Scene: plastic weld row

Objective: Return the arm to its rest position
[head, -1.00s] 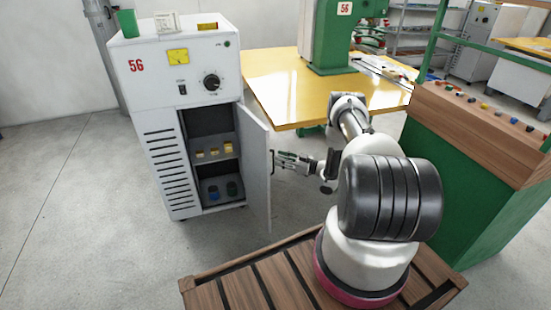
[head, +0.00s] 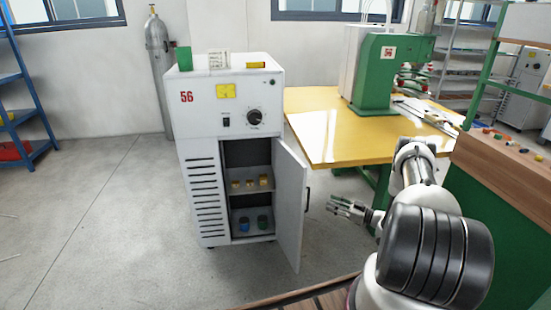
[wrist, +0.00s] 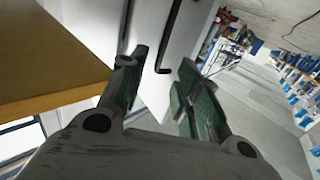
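My gripper (head: 345,207) hangs in the air to the right of the open cabinet door (head: 291,205), apart from its handle (head: 307,198). In the wrist view my gripper (wrist: 160,85) shows its two green-padded fingers spread, with nothing between them. The door and its dark handle (wrist: 170,40) lie beyond the fingertips. My arm is bent, reaching out to the left from my base at the lower right.
The white cabinet (head: 205,150) stands open, with yellow and dark items on its shelves. A yellow table (head: 330,140) with a green machine (head: 375,75) is behind my arm. A green and wood console (head: 500,165) is close at right.

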